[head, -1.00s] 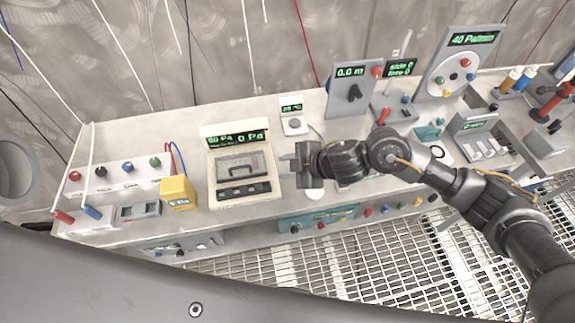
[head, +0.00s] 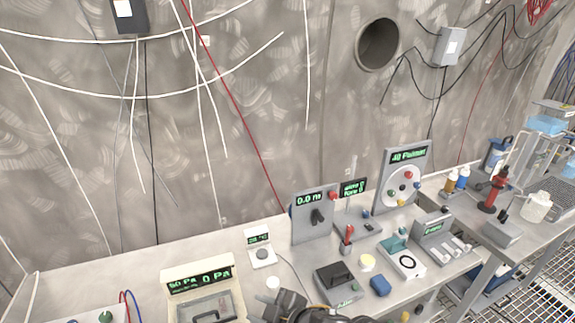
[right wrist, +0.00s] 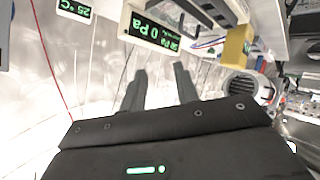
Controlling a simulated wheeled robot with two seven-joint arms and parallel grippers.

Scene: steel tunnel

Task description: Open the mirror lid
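No part is clearly recognisable as a mirror. A cream instrument (head: 203,280) with a green "50 Pa 0 Pa" display has a grey panel with a dark handle on its front; the head view cuts it off at the bottom. My right gripper (head: 276,304) is at the bottom edge of the head view, right of this instrument and mostly cut off. In the right wrist view my right gripper (right wrist: 160,85) has its two fingers apart with nothing between them. My left gripper is not in view.
A small thermometer display (head: 262,247), a grey "0.0" panel (head: 314,213), a dark box (head: 335,279) and a round dial panel (head: 404,180) stand on the bench. A yellow block (right wrist: 238,45) is near the instrument. Cables hang along the wall behind.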

